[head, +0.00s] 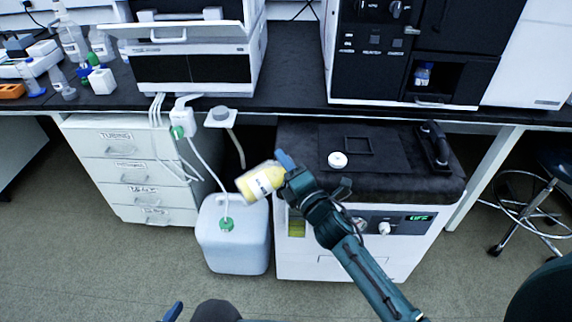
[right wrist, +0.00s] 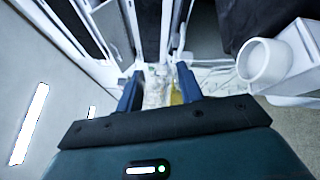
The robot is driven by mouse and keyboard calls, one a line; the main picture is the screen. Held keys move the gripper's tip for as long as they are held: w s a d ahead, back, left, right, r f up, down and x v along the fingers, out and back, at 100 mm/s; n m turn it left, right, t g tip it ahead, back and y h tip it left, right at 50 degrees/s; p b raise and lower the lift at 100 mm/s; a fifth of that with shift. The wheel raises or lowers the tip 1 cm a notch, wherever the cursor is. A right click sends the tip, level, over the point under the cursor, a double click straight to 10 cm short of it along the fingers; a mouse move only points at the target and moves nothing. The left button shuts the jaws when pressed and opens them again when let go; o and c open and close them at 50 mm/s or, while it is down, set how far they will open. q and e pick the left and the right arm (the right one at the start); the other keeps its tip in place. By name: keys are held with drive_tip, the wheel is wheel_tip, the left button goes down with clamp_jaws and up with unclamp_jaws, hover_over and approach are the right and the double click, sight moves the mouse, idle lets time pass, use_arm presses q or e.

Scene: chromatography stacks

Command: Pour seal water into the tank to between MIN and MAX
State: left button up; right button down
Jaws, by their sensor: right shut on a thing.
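My right gripper (head: 284,165) is shut on a yellow bottle with a white label (head: 262,181). The bottle is tilted well over, its far end toward the lower left, above the gap between the white jerrycan and the cabinet. In the right wrist view a strip of yellow (right wrist: 176,96) shows between the fingers (right wrist: 158,92). The cabinet (head: 345,262) has a small yellow-green window (head: 297,226), partly beside my arm; MIN and MAX marks cannot be read. A white round cap (head: 338,160) lies on its black top. My left gripper (head: 172,312) barely shows at the bottom edge.
The white jerrycan (head: 235,247) with a green cap and tube stands on the floor left of the cabinet. A white cup-like fitting (head: 220,117) with a hose hangs at the bench edge. Drawers (head: 130,170) stand at left. A black handle (head: 434,145) stands on the cabinet top.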

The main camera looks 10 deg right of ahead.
drive_tip(key=shift+d+f+m+b, duration=0.25)
drive_tip(key=shift+f+m+b, duration=0.3)
drive_tip(key=shift+m, duration=0.45)
drive_tip(key=shift+w+f, duration=0.1)
drive_tip(key=shift+f, duration=0.2)
idle(1.1)
drive_tip(key=shift+r, duration=0.1)
idle(1.7)
drive_tip(key=shift+a+r+n+p, duration=0.15)
drive_tip(key=shift+r+n+p, duration=0.35)
drive_tip(key=shift+r+p, duration=0.3)
drive_tip(key=shift+a+r+n+p, duration=0.15)
drive_tip(key=shift+r+n+p, duration=0.25)
drive_tip(key=shift+r+n, duration=0.25)
drive_tip(key=r+n+p, duration=0.2)
drive_tip(key=r, duration=0.1)
drive_tip(key=shift+a+p, duration=0.2)
drive_tip(key=shift+p, duration=0.15)
drive_tip(key=shift+s+r+n+p, duration=0.2)
drive_tip(key=shift+r+n+p, duration=0.2)
drive_tip(key=shift+n, duration=0.35)
drive_tip(key=shift+a+f, duration=0.1)
